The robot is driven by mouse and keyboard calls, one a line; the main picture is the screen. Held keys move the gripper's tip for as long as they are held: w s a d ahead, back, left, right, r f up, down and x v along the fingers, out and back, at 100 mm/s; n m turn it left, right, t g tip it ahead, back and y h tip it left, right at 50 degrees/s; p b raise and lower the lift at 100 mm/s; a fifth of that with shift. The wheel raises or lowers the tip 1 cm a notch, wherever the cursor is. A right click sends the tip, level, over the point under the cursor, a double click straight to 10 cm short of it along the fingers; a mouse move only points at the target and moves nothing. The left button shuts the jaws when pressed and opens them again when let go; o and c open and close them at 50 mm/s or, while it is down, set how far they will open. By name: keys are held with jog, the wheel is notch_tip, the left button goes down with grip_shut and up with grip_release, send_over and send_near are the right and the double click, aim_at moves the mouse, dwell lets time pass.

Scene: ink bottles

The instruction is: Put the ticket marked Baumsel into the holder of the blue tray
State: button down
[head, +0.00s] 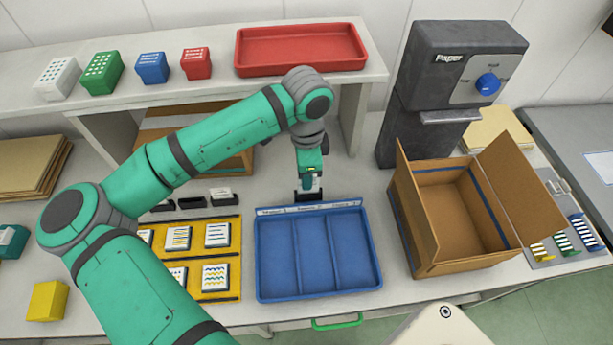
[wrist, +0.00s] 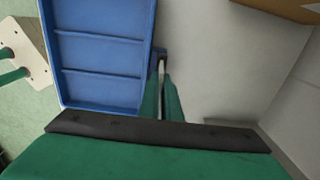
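The blue tray (head: 318,294) lies on the bench with three empty compartments and a pale lettered strip along its back edge. My gripper (head: 311,190) points down just behind the middle of that edge. A small dark holder-like piece (head: 300,197) is at the fingertips there. In the wrist view my gripper (wrist: 162,90) has its green fingers close together around a thin pale edge, which looks like the ticket (wrist: 163,92) seen edge-on. Its marking cannot be read. The blue tray (wrist: 105,110) also shows at left there. Whether the ticket touches the holder is unclear.
A yellow mat (head: 210,293) with white cards is left of the tray. Behind it are small black racks (head: 190,202); the rightmost bears a white ticket (head: 221,191). An open cardboard box (head: 425,235) stands right. A red tray (head: 300,49) sits on the back shelf.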

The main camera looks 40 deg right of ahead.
jog(key=shift+f, duration=0.6)
dwell(0.3)
jog(key=shift+w+f, duration=0.15)
jog(key=shift+a, duration=0.1)
jog(key=c, duration=1.9)
grip_release()
jog(key=shift+s+d, duration=0.2)
jog(key=shift+a+r, duration=0.1)
jog(key=shift+r, duration=0.3)
notch_tip(320, 180, up, 10)
jog(key=shift+r, duration=0.1)
